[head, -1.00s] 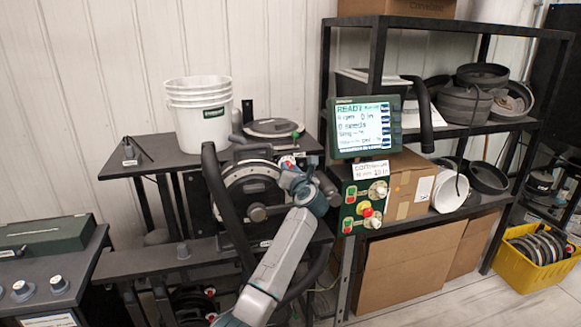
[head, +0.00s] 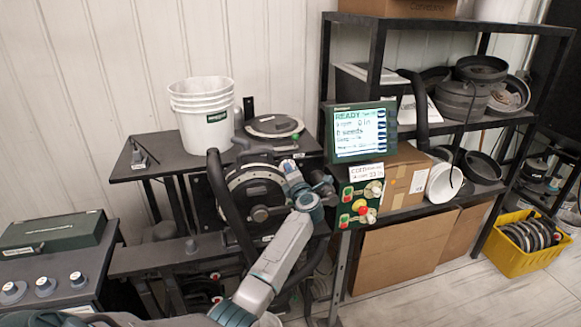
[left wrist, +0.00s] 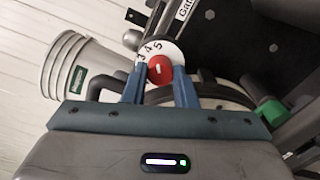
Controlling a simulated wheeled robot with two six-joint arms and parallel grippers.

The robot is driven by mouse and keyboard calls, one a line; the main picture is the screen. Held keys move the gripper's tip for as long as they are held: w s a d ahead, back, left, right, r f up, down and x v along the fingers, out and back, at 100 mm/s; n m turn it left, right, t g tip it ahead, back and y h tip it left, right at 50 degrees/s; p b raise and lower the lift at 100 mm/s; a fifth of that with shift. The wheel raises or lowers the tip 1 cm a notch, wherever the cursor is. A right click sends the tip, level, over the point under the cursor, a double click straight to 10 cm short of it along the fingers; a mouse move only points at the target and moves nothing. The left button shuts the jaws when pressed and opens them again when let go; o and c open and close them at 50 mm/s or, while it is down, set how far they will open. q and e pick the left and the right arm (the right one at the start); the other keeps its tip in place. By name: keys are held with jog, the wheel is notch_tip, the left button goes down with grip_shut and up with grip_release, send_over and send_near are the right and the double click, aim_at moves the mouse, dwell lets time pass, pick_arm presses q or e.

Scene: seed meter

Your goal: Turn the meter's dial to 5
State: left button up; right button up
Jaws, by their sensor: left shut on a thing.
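The meter's dial is a white disc (left wrist: 149,50) with a red knob (left wrist: 160,69) at its middle, in the left wrist view. The numerals 3, 4 and 5 show along the disc's upper edge, 5 nearest the top middle. A short pale mark shows on the knob; I cannot tell which numeral it points to. My left gripper (left wrist: 160,76) is shut on the red knob, one blue finger on each side. In the head view my left gripper (head: 290,172) is at the upper right of the round meter housing (head: 256,198) and hides the dial. My right gripper is not in view.
A stack of white buckets (head: 203,112) stands on the dark table behind the meter. A green-framed monitor (head: 361,132) and a panel of knobs (head: 361,205) stand to the right. A curved black hose (head: 230,200) runs close left of my left arm.

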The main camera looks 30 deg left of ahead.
pick_arm(q)
jog(key=shift+m+p, duration=0.3)
jog(key=shift+m, duration=0.2)
jog(key=o, duration=1)
